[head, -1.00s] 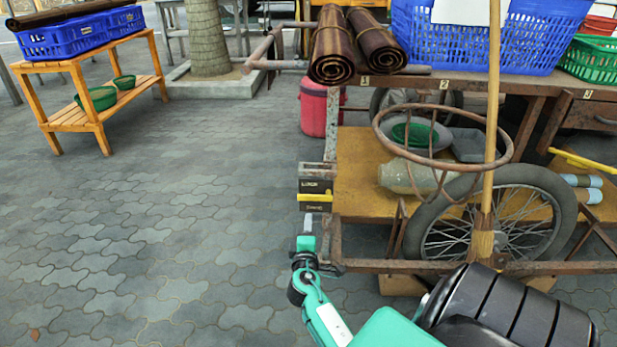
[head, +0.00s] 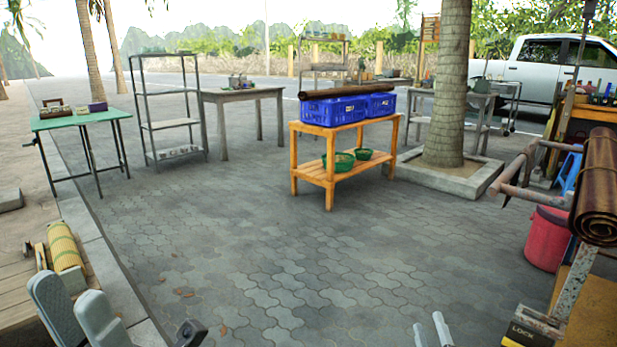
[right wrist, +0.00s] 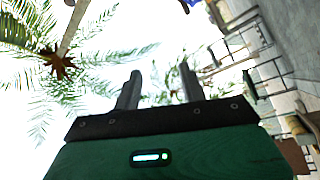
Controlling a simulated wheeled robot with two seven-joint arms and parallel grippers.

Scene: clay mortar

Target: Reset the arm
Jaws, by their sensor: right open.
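My left gripper (head: 68,284) is at the lower left corner of the head view. Its two grey fingers point up with a gap between them, and nothing is seen held. My right gripper (head: 431,328) shows only as two light grey fingertips at the bottom edge, right of centre. In the right wrist view my right gripper (right wrist: 158,82) has its two dark fingers well apart and empty, with bright sky and palm fronds behind them. The rest of both arms is mostly out of view.
A wooden stand (head: 329,183) with blue crates (head: 335,112) is at the middle. A green table (head: 80,121) stands at the left, a red bin (head: 547,238) and a rolled brown mat (head: 597,190) at the right. The paved floor (head: 300,275) between is clear.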

